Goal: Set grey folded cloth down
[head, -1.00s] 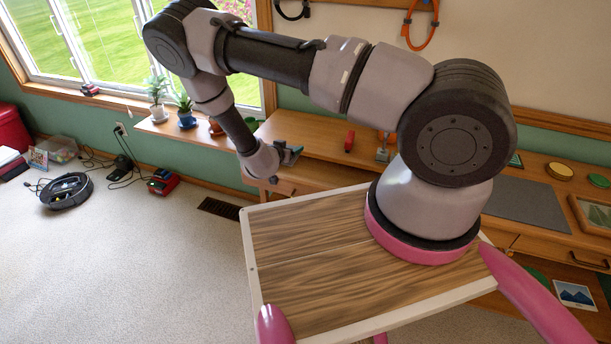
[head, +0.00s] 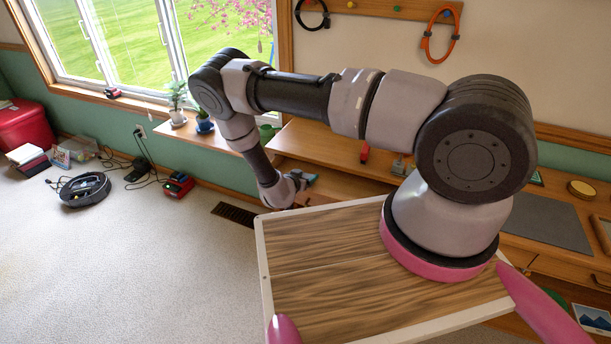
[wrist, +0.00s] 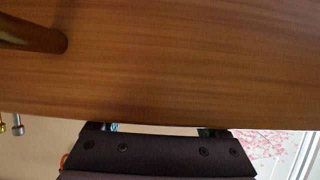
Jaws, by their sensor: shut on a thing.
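My gripper (head: 311,180) is small in the head view, at the left end of the wooden desk (head: 330,146), low beside its open lower part. In the wrist view its dark body fills the bottom, with the fingertips (wrist: 158,129) mostly hidden behind it. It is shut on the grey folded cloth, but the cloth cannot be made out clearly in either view. A broad wooden surface (wrist: 170,65) fills most of the wrist view, close to the gripper. I cannot tell whether the cloth touches anything.
A round wooden bar (wrist: 30,35) juts in at the wrist view's upper left. A red object (head: 364,153) stands on the desk. A robot vacuum (head: 84,189) lies on the carpet (head: 150,270), which is otherwise largely clear.

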